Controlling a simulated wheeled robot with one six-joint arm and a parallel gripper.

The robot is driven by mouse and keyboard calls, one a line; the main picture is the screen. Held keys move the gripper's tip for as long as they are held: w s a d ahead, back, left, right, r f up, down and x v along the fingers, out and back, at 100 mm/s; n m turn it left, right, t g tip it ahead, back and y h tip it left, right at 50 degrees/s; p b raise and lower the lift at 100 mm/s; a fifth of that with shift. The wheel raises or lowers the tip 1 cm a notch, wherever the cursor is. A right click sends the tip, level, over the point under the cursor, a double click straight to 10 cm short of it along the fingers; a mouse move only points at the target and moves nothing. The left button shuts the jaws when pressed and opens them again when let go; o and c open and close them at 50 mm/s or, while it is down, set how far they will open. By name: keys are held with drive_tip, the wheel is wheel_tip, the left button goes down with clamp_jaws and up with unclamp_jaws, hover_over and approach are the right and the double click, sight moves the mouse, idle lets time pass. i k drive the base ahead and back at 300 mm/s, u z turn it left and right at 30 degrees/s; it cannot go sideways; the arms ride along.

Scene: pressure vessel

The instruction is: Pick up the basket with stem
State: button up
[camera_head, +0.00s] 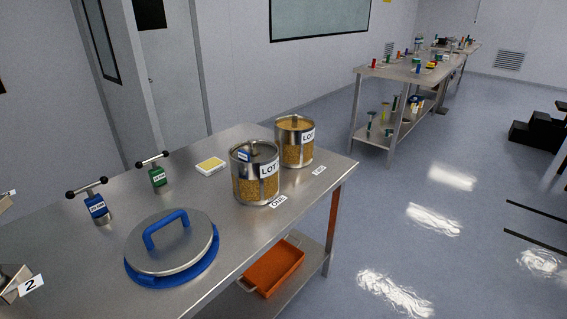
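Two round metal baskets with golden mesh-like sides and white "LOT" labels stand upright on the steel table (230,225) in the head view. The front basket (256,187) is nearer to me; a dark upright part and a blue labelled piece show at its open top. The rear basket (296,152) stands just behind it to the right, with a short stem (295,122) rising in its middle. Small white label cards lie in front of both baskets. My gripper is not in view.
A round steel lid (171,245) with a blue handle lies at the front. Blue (96,207) and green (157,178) T-handled tools and a yellow-white block (210,166) stand left of the baskets. An orange tray (274,270) sits below. Floor right is mostly clear.

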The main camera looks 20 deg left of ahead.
sight(254, 183)
drive_tip(key=u, duration=0.05)
drive_tip(key=i, duration=0.7)
drive_tip(key=u, duration=0.85)
drive_tip(key=i, duration=0.75)
drive_tip(key=u, duration=0.65)
